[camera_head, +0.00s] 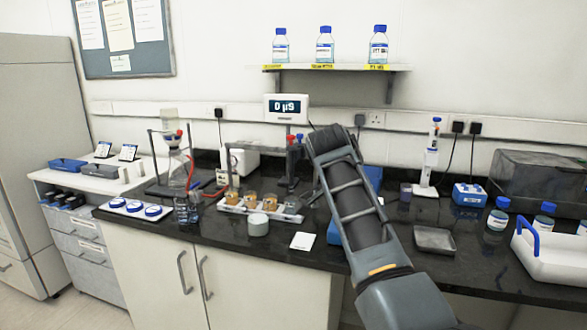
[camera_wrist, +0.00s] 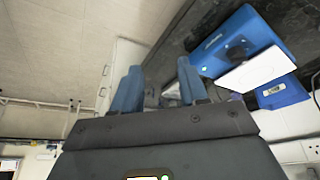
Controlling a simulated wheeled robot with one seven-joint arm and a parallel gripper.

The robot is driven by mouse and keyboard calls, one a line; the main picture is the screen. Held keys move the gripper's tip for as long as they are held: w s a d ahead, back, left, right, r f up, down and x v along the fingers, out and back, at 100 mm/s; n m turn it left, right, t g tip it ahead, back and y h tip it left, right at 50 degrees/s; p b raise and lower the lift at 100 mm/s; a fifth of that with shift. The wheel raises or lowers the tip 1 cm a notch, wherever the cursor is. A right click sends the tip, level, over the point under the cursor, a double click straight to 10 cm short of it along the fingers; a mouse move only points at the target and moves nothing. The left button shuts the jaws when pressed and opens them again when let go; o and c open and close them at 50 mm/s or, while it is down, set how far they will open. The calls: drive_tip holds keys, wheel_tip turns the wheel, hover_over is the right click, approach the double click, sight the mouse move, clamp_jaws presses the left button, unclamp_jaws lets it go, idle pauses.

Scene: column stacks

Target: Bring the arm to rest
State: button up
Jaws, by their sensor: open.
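My arm (camera_head: 355,205) reaches up from the bottom right of the head view, in front of the bench and well clear of the wall. Its far end stands against the wall below the shelf; my fingers cannot be made out there. In the wrist view my gripper (camera_wrist: 160,85) shows two blue fingers, spread apart. I see nothing held between them; a small pale shape shows in the gap, farther off. A blue device (camera_wrist: 217,50) with a white flat part lies beyond the right finger, apart from it.
The dark bench (camera_head: 455,262) runs under my arm. Left of it stand a white holder (camera_head: 232,207) with amber jars and a column stand (camera_head: 152,160). Right of it are a grey tray (camera_head: 435,240), a blue rack (camera_head: 470,195) and a white carrier (camera_head: 550,262). A bottle shelf (camera_head: 340,68) hangs above.

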drive_tip(key=s+d+f+n+t, duration=0.1)
drive_tip(key=s+f, duration=0.2)
drive_tip(key=f, duration=0.4)
drive_tip(key=s+d+f+n+t+y, duration=0.1)
drive_tip(key=s+d+f+n, duration=0.15)
drive_tip(key=f, duration=0.55)
drive_tip(key=s+d+f+n+t, duration=0.1)
drive_tip(key=s+f, duration=0.2)
drive_tip(key=f, duration=0.4)
drive_tip(key=s+d+f+n+t+y, duration=0.15)
drive_tip(key=s+f, duration=0.25)
drive_tip(key=s, duration=0.4)
drive_tip(key=s+d+f+n+t+y, duration=0.1)
drive_tip(key=s+f+n+t, duration=0.1)
drive_tip(key=s+f, duration=0.5)
drive_tip(key=s+r+n+t, duration=0.15)
drive_tip(key=s+r, duration=0.25)
drive_tip(key=s, duration=0.6)
drive_tip(key=s+r+n+t, duration=0.1)
drive_tip(key=s+r+n, duration=0.15)
drive_tip(key=s, duration=0.75)
drive_tip(key=s+r+t, duration=0.2)
drive_tip(key=s+r, duration=0.5)
drive_tip(key=r, duration=0.3)
drive_tip(key=s+d+r+n+t, duration=0.1)
drive_tip(key=s+r+t, duration=0.1)
drive_tip(key=s+r, duration=0.5)
wheel_tip(320, 180, up, 3)
drive_tip(key=shift+f+y, duration=0.1)
drive_tip(key=shift+y, duration=0.25)
